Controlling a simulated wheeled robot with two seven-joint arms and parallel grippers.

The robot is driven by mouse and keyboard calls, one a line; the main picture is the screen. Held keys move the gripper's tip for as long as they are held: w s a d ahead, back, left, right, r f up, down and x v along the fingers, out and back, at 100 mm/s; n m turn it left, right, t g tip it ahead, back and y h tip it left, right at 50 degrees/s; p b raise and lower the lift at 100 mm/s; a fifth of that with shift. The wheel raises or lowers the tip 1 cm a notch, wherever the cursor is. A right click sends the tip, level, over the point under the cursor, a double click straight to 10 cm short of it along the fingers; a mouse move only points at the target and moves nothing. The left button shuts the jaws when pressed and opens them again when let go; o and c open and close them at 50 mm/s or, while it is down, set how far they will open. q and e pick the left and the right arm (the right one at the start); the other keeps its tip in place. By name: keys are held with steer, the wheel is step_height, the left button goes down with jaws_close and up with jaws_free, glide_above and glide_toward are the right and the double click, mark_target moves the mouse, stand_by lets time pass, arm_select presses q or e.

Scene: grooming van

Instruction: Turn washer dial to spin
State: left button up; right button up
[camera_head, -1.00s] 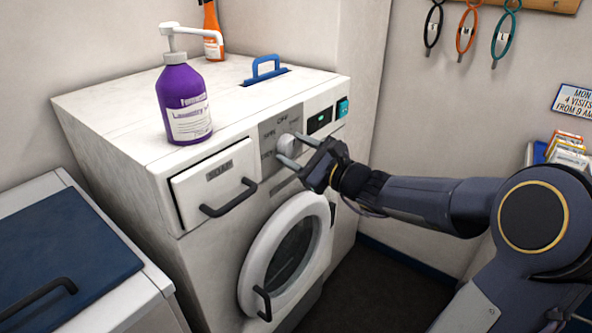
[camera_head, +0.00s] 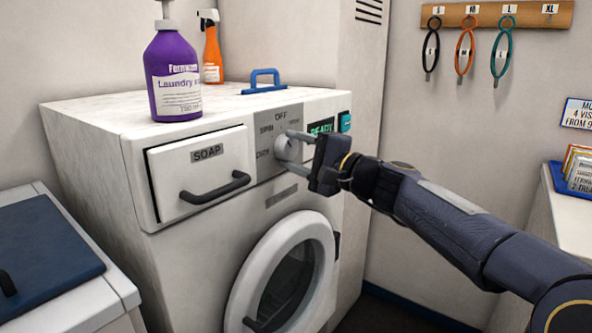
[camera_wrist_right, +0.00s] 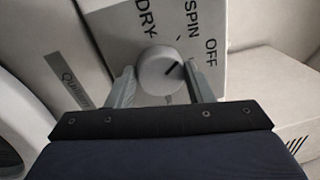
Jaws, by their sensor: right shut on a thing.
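The washer (camera_head: 90,125) is white, with a grey dial panel (camera_head: 268,172) on its front. The round pale dial (camera_head: 287,149) sits on this panel, with OFF above it and SPIN and DRY on its left. My right gripper (camera_head: 291,151) is shut on the dial, one finger on each side. In the right wrist view the dial (camera_wrist_right: 159,72) is between the fingers of my right gripper (camera_wrist_right: 160,83). My left gripper is in neither view.
A soap drawer (camera_head: 205,172) with a black handle is left of the dial. The round door (camera_head: 247,280) is shut below. A purple laundry bottle (camera_head: 174,75) stands on top, with an orange spray bottle (camera_head: 212,48) behind. A green READY display (camera_head: 321,127) is right of the dial.

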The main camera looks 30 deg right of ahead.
steer(key=shift+n+b, duration=0.8)
steer(key=shift+n, duration=0.1)
steer(key=o, duration=1)
steer(key=shift+s, duration=0.1)
steer(key=v, duration=0.7)
steer(key=shift+s+d, duration=0.2)
steer(key=shift+s, duration=0.05)
